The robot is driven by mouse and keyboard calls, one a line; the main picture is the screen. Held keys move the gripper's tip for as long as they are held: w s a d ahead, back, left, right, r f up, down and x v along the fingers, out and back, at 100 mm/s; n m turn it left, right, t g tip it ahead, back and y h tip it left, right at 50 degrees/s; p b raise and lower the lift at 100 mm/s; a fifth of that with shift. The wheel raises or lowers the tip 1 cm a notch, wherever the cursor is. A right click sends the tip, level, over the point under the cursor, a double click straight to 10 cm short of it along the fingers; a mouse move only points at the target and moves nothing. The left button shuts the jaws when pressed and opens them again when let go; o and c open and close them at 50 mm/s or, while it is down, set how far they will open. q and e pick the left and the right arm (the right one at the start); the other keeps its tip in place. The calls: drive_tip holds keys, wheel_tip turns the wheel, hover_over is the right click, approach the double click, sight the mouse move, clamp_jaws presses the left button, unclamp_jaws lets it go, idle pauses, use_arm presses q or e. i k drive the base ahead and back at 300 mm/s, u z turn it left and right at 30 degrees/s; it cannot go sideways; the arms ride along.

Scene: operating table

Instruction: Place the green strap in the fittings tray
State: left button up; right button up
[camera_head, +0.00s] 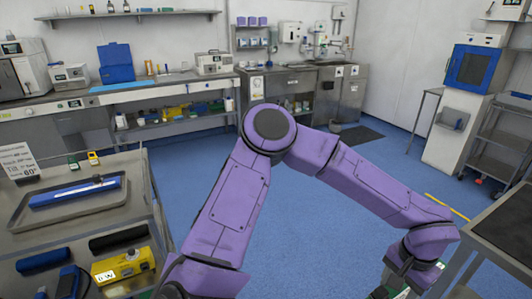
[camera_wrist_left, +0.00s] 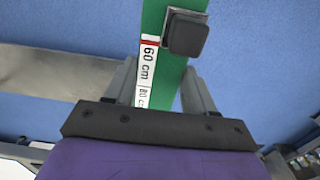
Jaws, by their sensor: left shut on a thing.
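The green strap (camera_wrist_left: 160,40) runs between the two fingers of my left gripper (camera_wrist_left: 160,90) in the left wrist view. It has a white scale label reading "60 cm" and a dark square block on it. My left gripper is shut on the strap. In the head view my left arm reaches across to the lower right, and its gripper (camera_head: 402,280) is partly cut off by the bottom edge. A grey metal tray (camera_head: 22,222) with a blue bar stands on the cart at left; I cannot tell whether it is the fittings tray. My right gripper is not seen.
The left cart (camera_head: 135,175) also holds a yellow case (camera_head: 124,268) and dark and blue items below. A dark-topped table (camera_head: 505,235) stands at lower right, near my left gripper. Blue floor (camera_head: 300,220) is open between them. Benches line the back wall.

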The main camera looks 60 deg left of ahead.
sight(74, 208)
drive_tip(key=z, duration=0.05)
drive_tip(key=i, duration=0.25)
drive_tip(key=u, duration=3.2)
